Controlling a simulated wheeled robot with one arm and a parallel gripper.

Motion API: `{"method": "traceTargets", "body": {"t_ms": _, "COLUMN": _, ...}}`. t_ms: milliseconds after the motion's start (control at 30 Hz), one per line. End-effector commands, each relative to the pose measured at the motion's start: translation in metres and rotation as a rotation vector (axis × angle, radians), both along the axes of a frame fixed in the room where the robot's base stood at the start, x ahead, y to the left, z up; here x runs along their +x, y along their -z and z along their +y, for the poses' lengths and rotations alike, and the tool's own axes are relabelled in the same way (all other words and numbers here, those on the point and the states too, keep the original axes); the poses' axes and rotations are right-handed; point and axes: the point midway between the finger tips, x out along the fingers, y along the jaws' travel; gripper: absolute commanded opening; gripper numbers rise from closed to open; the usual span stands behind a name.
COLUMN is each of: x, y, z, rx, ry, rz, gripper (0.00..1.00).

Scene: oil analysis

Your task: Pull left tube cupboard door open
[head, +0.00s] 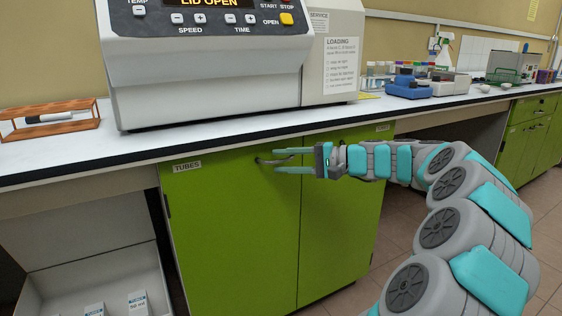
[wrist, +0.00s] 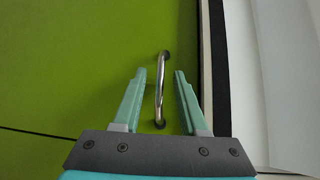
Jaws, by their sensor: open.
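The green tube cupboard stands under the counter, with a "TUBES" label at the upper left of its left door (head: 228,235). The left door looks shut. Its metal handle (head: 268,161) sits near the door's top right corner; in the wrist view the handle (wrist: 160,90) is a curved bar. My gripper (head: 276,161) is open at the handle, coming from the right. In the wrist view my gripper (wrist: 159,78) has one finger on each side of the bar, with gaps to both. The fingers are not closed on it.
The right cupboard door (head: 340,220) is shut beside it. The counter edge (head: 240,146) runs just above the handle. A centrifuge (head: 215,70) and an orange rack (head: 50,122) stand on the counter. An open white compartment (head: 90,265) is at the left.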

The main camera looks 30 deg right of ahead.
Motion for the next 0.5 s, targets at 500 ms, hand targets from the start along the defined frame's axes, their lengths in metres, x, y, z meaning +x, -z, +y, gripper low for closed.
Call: {"method": "traceTargets", "body": {"t_ms": 500, "x": 0.0068, "y": 0.0017, "z": 0.0078, "rx": 0.001, "ry": 0.0, "rz": 0.001, "gripper": 0.31}}
